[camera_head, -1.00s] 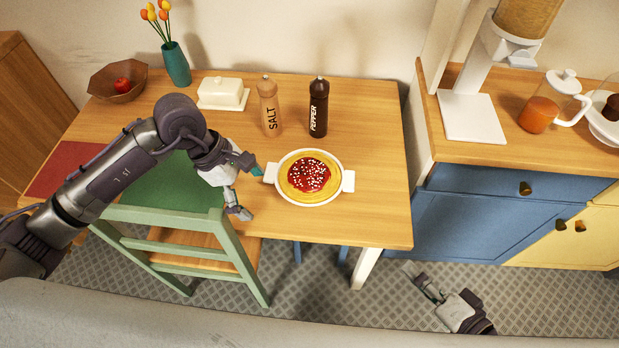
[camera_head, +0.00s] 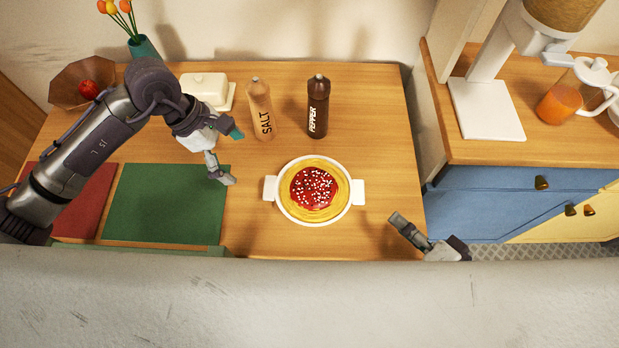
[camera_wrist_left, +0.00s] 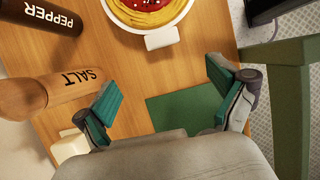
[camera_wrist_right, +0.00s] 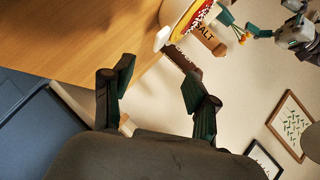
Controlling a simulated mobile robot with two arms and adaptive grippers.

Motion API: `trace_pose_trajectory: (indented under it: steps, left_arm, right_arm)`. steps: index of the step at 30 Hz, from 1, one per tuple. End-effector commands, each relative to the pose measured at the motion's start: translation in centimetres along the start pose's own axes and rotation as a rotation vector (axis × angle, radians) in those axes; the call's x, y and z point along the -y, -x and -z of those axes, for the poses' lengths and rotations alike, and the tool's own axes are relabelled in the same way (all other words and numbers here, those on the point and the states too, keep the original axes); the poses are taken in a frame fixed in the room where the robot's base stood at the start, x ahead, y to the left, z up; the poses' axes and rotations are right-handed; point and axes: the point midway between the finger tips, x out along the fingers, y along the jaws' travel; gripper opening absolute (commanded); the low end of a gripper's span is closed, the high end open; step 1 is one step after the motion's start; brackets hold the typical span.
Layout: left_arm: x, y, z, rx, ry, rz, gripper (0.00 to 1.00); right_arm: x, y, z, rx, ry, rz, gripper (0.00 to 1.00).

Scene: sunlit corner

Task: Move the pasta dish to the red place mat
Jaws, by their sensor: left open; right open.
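The pasta dish (camera_head: 314,190), a white two-handled dish of pasta with red sauce, stands on the wooden table. It also shows at the top of the left wrist view (camera_wrist_left: 150,12). The red place mat (camera_head: 88,205) lies at the table's left, partly behind my left arm. My left gripper (camera_head: 228,158) is open and empty, above the table to the left of the dish, apart from its left handle. My right gripper (camera_head: 398,228) is open and empty near the table's right front, right of the dish. In the right wrist view the dish (camera_wrist_right: 178,22) is beyond its fingers (camera_wrist_right: 160,80).
A green mat (camera_head: 165,205) lies between the red mat and the dish. The salt (camera_head: 260,110) and pepper (camera_head: 318,108) mills, butter dish (camera_head: 208,90), bowl with an apple (camera_head: 70,90) and vase (camera_head: 142,47) stand behind. A green chair (camera_wrist_left: 292,100) is at the table's front.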

Motion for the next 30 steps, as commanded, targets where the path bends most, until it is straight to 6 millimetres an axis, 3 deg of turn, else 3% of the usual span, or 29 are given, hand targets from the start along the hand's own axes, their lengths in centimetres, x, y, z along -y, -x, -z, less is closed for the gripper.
trace_pose_trajectory:
  steps: [11,30]
  left_arm:
    - [0.0,-0.9,0.0,0.001,0.000,0.002,0.96]
    - [0.1,-12.0,-0.1,0.001,0.002,0.003,0.96]
  right_arm:
    - [0.1,-0.9,0.1,-0.004,-0.001,0.004,0.58]
    - [0.1,-12.0,0.1,-0.001,-0.001,0.003,0.58]
